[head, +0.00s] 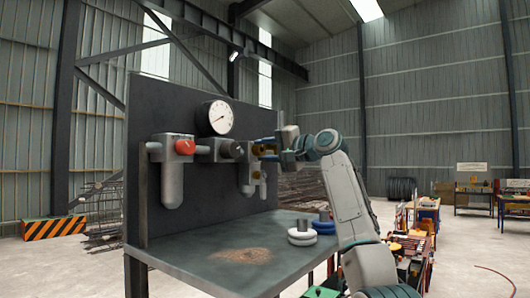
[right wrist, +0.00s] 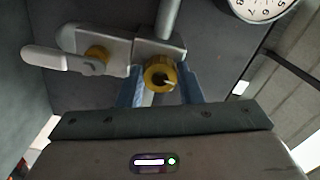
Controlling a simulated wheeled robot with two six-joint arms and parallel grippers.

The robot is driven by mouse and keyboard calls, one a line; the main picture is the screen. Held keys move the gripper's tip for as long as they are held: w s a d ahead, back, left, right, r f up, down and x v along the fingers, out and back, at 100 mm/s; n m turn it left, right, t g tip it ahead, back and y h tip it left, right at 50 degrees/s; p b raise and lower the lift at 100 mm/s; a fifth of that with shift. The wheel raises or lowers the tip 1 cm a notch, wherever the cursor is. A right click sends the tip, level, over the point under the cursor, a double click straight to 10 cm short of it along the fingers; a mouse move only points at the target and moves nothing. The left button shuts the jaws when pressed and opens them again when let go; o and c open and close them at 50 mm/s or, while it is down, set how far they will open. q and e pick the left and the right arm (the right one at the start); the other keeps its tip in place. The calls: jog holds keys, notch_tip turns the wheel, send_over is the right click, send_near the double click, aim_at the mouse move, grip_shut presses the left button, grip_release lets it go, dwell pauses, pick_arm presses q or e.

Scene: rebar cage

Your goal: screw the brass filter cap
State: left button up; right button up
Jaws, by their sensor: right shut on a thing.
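The brass filter cap (right wrist: 160,75) is a yellow ring-shaped piece with a dark centre. In the right wrist view it sits between the two blue fingers of my right gripper (right wrist: 163,88), which is shut on it. The cap is in front of the grey pipe fitting (right wrist: 148,50); I cannot tell how tightly it is seated. In the head view my right gripper (head: 268,149) reaches in from the right to the fitting on the dark panel, and its fingers partly hide the cap. My left gripper is not in view.
A smaller brass part with a grey lever (right wrist: 45,58) lies close beside the cap. A gauge (head: 216,117), a red knob (head: 185,146) and grey pipework are on the dark panel (head: 160,105). White and blue rings (head: 302,237) lie on the bench (head: 200,262), whose front middle is clear.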

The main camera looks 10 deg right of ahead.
jog(key=m, duration=0.6)
jog(key=shift+r, duration=0.1)
jog(key=m+b, duration=0.1)
jog(key=m, duration=0.5)
jog(key=shift+d+m, duration=0.1)
jog(key=shift+m, duration=0.3)
jog(key=m+b, duration=0.1)
jog(key=m, duration=0.5)
jog(key=shift+w+b, duration=0.15)
jog(key=shift+b, duration=0.2)
jog(key=m+b, duration=0.1)
jog(key=m, duration=0.5)
jog(key=shift+f, duration=0.2)
jog(key=shift+w, duration=0.1)
jog(key=o, duration=0.7)
jog(key=shift+o, duration=1.3)
jog(key=shift+d+r, duration=0.15)
jog(key=shift+r, duration=0.05)
